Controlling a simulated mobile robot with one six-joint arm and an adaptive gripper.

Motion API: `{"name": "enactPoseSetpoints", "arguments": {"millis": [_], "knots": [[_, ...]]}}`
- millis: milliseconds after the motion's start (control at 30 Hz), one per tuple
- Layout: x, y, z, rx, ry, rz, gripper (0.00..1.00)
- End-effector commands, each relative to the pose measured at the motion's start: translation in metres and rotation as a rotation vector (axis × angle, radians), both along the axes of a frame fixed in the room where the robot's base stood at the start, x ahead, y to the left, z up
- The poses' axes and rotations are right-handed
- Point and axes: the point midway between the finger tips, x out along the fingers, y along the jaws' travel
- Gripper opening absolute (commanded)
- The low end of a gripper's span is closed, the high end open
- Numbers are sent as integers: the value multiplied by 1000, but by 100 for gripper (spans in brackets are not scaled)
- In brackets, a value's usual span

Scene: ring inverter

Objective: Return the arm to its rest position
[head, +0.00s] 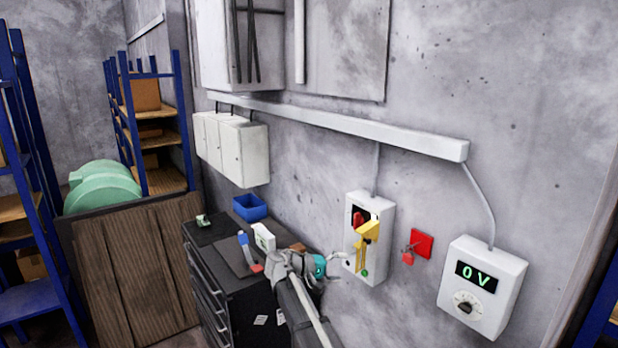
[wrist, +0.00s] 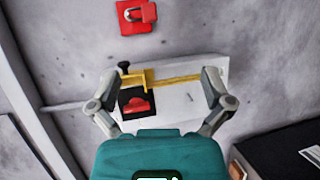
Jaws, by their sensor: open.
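My gripper (head: 297,258) is at the end of my raised arm in the head view, left of and below the switch box and in front of the drawer cabinet top. In the wrist view my gripper (wrist: 160,88) has its two grey fingers spread wide with nothing between them. The white switch box (head: 383,205) on the wall carries a red switch (head: 358,218) and a yellow piece (head: 368,232). The box (wrist: 195,105) shows beyond the fingers in the wrist view, with the red switch (wrist: 138,105) and yellow piece (wrist: 170,80). I cannot judge the exact gap.
A red plate (head: 423,243) with a red padlock (head: 408,257) is on the wall. Right of it is a meter (head: 483,290) reading 0 V. The black drawer cabinet (head: 205,290) holds a blue bin (head: 250,208) and small items. Shelves and a wooden crate (head: 135,270) stand left.

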Motion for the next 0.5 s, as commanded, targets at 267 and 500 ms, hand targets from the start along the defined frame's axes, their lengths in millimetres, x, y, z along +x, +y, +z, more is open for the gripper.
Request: {"name": "enactPoseSetpoints", "arguments": {"millis": [267,500], "knots": [[-43,-47,-48,219,68,-39,100],[-96,-81,-102,507,128,-83,100]]}}
